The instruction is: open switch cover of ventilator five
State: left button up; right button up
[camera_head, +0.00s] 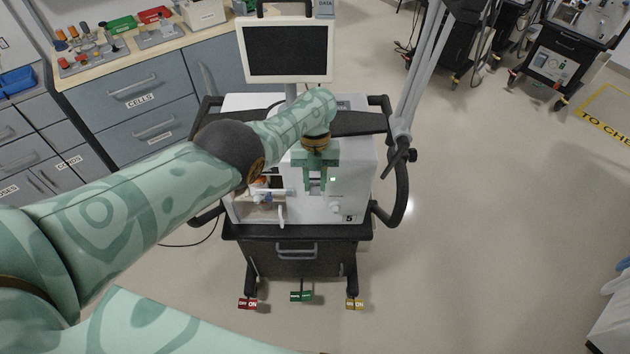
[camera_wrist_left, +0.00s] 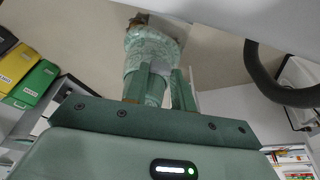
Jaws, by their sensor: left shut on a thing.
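Ventilator five (camera_head: 355,190) is a white box on a dark cart, marked with a 5 at its lower right front. My left gripper (camera_head: 315,188) comes down over the front panel and is shut on a small part there, which I take to be the switch cover. The fingers and wrist hide most of this part in the head view. In the left wrist view the left gripper (camera_wrist_left: 161,88) has a pale piece between its fingers; how far the cover is tilted I cannot tell. A small green light glows just right of the fingers in the head view. My right gripper is out of view.
A monitor (camera_head: 288,50) stands above the ventilator. A black side handle (camera_head: 400,200) and a grey jointed arm (camera_head: 418,80) are on its right. Drawer cabinets (camera_head: 135,95) stand at the left. Coloured pedals (camera_head: 301,296) lie at the cart's foot.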

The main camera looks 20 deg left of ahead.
aim_at(315, 183)
pick_arm(q)
jog(key=o, duration=1)
jog(key=p+v, duration=0.2)
jog(key=v, duration=1)
jog(key=shift+w+f, duration=0.1)
jog(key=shift+f, duration=0.1)
